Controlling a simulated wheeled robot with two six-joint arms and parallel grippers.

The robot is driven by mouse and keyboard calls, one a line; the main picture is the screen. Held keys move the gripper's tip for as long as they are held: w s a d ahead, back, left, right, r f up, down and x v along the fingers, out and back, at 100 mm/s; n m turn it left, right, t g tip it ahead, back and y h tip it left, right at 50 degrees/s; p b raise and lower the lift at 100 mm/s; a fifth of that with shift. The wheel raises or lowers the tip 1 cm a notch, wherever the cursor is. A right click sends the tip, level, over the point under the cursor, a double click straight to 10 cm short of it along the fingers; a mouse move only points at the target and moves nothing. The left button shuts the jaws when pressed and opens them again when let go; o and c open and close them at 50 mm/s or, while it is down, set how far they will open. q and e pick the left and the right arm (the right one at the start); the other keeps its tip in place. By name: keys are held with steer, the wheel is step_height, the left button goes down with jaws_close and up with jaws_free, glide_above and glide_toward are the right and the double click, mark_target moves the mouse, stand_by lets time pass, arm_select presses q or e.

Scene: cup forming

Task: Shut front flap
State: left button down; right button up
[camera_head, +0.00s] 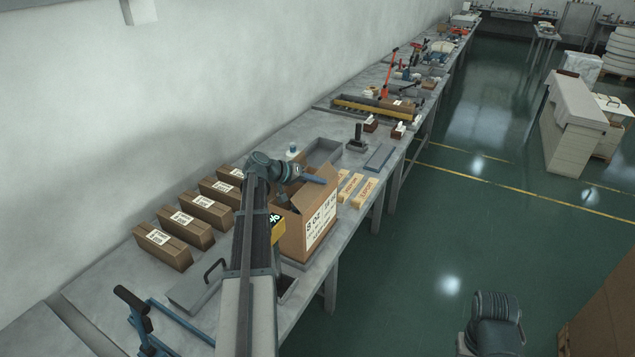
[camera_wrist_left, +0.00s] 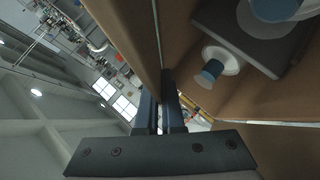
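An open cardboard box (camera_head: 300,235) with a printed white label stands on the workbench, and at least one top flap (camera_head: 328,174) is raised. My left arm reaches over the bench and hides part of the box. My left gripper (camera_head: 314,180) is at the top of the box, beside the raised flap. In the left wrist view, its fingers (camera_wrist_left: 160,113) are close together at the edge of a cardboard panel (camera_wrist_left: 130,35). I cannot tell whether the panel is between them. White and blue parts (camera_wrist_left: 215,67) show inside the box. My right gripper is not in view.
Several closed brown cartons (camera_head: 163,246) stand in a row along the wall side. Two yellowish small boxes (camera_head: 365,191) and a grey tray (camera_head: 322,151) lie beyond the box. A blue-framed tool with a black handle (camera_head: 140,315) is at the near end.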

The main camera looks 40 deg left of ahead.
arm_select(q)
steer(key=shift+a+f+h+b, duration=0.2)
steer(key=shift+f+h+b, duration=0.15)
steer(key=shift+b, duration=0.4)
steer(key=shift+n, duration=0.3)
steer(key=shift+r+h, duration=0.2)
steer(key=shift+h, duration=0.05)
steer(key=c, duration=1)
jaws_free()
steer(key=shift+c, duration=0.2)
steer(key=shift+r, duration=0.1)
